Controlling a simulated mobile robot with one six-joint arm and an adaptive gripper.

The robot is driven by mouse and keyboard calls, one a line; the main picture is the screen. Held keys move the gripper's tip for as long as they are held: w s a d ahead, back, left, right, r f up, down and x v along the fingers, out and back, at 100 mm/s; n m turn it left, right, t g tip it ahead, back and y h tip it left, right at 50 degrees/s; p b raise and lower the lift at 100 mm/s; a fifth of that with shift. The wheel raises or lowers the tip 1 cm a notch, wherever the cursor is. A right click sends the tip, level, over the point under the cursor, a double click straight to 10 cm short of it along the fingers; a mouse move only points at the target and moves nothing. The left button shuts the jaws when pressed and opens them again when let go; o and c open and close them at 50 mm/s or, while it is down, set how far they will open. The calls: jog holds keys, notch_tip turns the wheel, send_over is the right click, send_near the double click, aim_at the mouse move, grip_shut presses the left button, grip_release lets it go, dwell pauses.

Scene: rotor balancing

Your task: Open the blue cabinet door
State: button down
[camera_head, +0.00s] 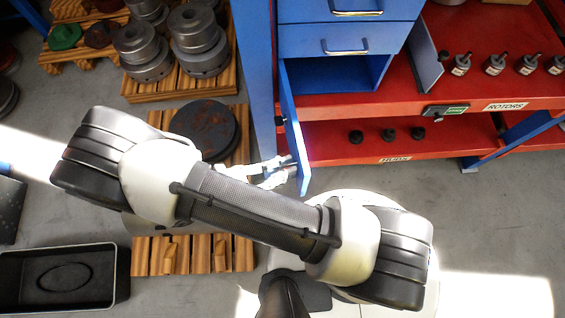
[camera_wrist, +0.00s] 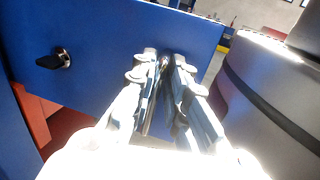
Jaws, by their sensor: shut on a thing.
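The blue cabinet door (camera_head: 292,125) stands swung out from the blue cabinet (camera_head: 350,75), and the opening behind it shows an interior. My gripper (camera_head: 289,166) is at the door's near end, on its left face. In the wrist view the door's blue face (camera_wrist: 110,50) fills the upper left, with a black latch knob (camera_wrist: 54,60) on it. My gripper (camera_wrist: 164,66) is shut on a slim metal door handle (camera_wrist: 153,95) in front of this face. The fingers hide most of the handle.
Red shelves with rotors (camera_head: 495,64) stand right of the door. Wooden pallets (camera_head: 190,260) with metal discs (camera_head: 207,128) lie left, close to my arm. A dark bin (camera_head: 62,280) is at lower left. A large grey cylinder (camera_wrist: 275,90) is close right of my gripper.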

jog(key=shift+w+a, duration=0.15)
jog(key=c, duration=1.7)
grip_release()
jog(key=v, duration=1.2)
jog(key=shift+r, duration=0.15)
